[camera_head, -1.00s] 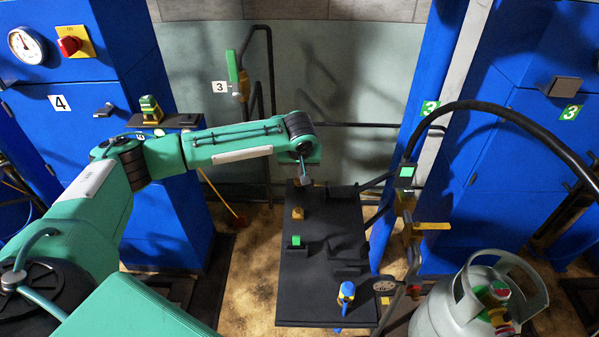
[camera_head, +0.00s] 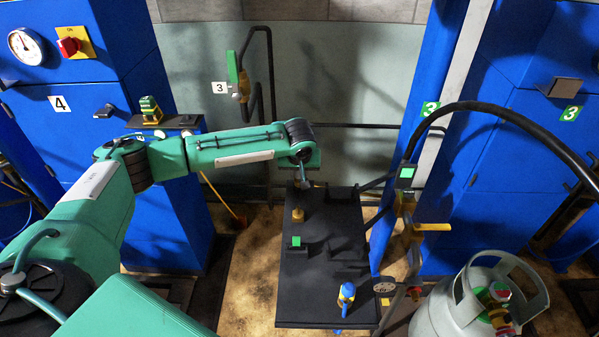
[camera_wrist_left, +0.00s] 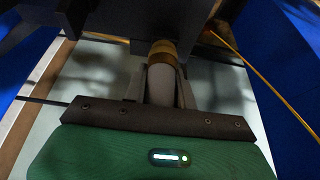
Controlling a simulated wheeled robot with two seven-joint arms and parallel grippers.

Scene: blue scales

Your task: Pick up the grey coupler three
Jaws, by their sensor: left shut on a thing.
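The grey coupler (camera_wrist_left: 162,85), a grey cylinder with a brass-coloured ring at its far end, shows between my fingers in the left wrist view. My left gripper (camera_wrist_left: 165,92) is shut on it. In the head view my left gripper (camera_head: 303,183) is at the back edge of the black table (camera_head: 318,300), small and partly hidden by my own wrist. I cannot tell there whether the coupler touches anything below. My right gripper is not in view.
On the table are a yellow-brown fitting (camera_head: 297,215), a green-topped block (camera_head: 295,242) and a blue-and-yellow fitting (camera_head: 346,294). A grey gas cylinder (camera_head: 450,312) and a black hose (camera_head: 520,117) are at the right. Blue cabinets flank the table.

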